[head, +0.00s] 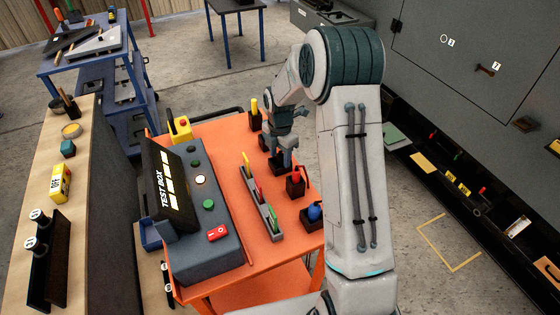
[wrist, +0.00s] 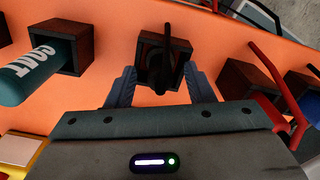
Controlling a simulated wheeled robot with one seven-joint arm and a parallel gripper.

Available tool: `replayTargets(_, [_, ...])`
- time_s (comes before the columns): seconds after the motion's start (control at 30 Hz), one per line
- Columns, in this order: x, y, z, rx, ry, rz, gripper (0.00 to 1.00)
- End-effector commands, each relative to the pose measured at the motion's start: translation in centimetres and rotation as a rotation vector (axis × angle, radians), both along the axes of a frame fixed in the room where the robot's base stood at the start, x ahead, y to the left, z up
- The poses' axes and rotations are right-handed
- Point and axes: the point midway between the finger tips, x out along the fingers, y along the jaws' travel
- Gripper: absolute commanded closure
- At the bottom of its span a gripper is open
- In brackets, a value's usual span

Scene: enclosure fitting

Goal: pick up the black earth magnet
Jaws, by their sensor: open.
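The black earth magnet (wrist: 167,45) sits upright in a dark reddish-brown block (wrist: 182,60) on the orange cart top, near the middle of the wrist view. In the head view it is mostly hidden by my gripper (head: 284,163). My gripper, which also shows in the wrist view (wrist: 161,92), is open. Its two blue-grey fingers stand apart, one to the left and one to the right of the near part of the block. Nothing is held between them. I cannot tell whether the fingertips touch the block.
On the orange cart (head: 222,133), red (head: 296,182) and blue (head: 314,212) pieces stand in similar blocks nearby. A grey rack (head: 262,209) and the test box (head: 200,195) stand left of my gripper.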

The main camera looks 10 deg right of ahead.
Motion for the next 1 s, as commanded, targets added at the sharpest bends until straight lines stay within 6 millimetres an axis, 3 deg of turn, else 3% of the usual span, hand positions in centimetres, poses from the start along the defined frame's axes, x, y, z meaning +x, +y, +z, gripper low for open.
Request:
replayTargets(0.23, [0.0,0.0,-0.2,0.000,-0.001,0.000,0.52])
replayTargets(0.4, [0.0,0.0,-0.2,0.000,-0.001,-0.001,0.99])
replayTargets(0.77, [0.1,0.0,0.3,0.000,-0.002,-0.001,1.00])
replayTargets(1.0, [0.1,-0.1,4.6,0.000,-0.007,-0.002,1.00])
